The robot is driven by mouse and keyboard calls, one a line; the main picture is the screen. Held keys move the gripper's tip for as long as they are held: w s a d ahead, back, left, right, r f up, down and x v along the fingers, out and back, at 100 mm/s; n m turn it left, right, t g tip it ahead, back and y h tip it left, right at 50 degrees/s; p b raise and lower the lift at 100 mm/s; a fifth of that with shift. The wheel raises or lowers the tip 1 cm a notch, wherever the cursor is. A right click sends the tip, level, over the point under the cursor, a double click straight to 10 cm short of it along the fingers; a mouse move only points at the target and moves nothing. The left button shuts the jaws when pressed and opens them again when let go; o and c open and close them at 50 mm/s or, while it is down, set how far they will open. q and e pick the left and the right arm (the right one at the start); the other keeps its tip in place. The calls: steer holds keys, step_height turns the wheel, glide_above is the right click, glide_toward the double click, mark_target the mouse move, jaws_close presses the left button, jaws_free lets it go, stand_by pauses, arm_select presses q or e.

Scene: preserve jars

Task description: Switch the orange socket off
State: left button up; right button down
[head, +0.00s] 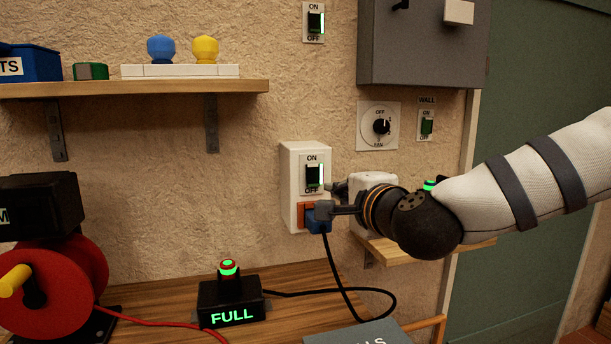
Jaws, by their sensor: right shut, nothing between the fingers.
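The orange socket (302,212) is on a white wall plate (291,165) above the bench. A blue plug (316,224) sits in front of it, and a black cable hangs from the plug. A dark rocker switch (312,175) marked ON above and OFF below is on the same plate, above the socket. A bright strip shows at its right side; I cannot tell which way it is tipped. My right gripper (328,205) is shut and empty, just right of and below the rocker, close to the plug. It partly hides the plug and socket. My left gripper is out of view.
The cable runs to a black box (231,304) with a lit green FULL sign. Other switches (314,22) (427,125) and a fan dial (379,126) are on the wall. A red reel (60,285) stands left. A wooden shelf (180,87) juts out upper left.

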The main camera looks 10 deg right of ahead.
glide_toward(312, 179)
steer(key=w, duration=0.3)
steer(key=w+f, duration=0.1)
steer(key=w, duration=0.2)
steer(key=shift+a+f, duration=0.1)
steer(key=shift+f, duration=0.1)
steer(key=shift+w+b, duration=0.3)
steer(key=shift+w, duration=0.05)
steer(key=shift+w+r, duration=0.1)
steer(key=shift+w, duration=0.05)
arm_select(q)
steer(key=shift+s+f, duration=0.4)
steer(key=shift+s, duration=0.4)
arm_select(e)
steer(key=shift+r, duration=0.1)
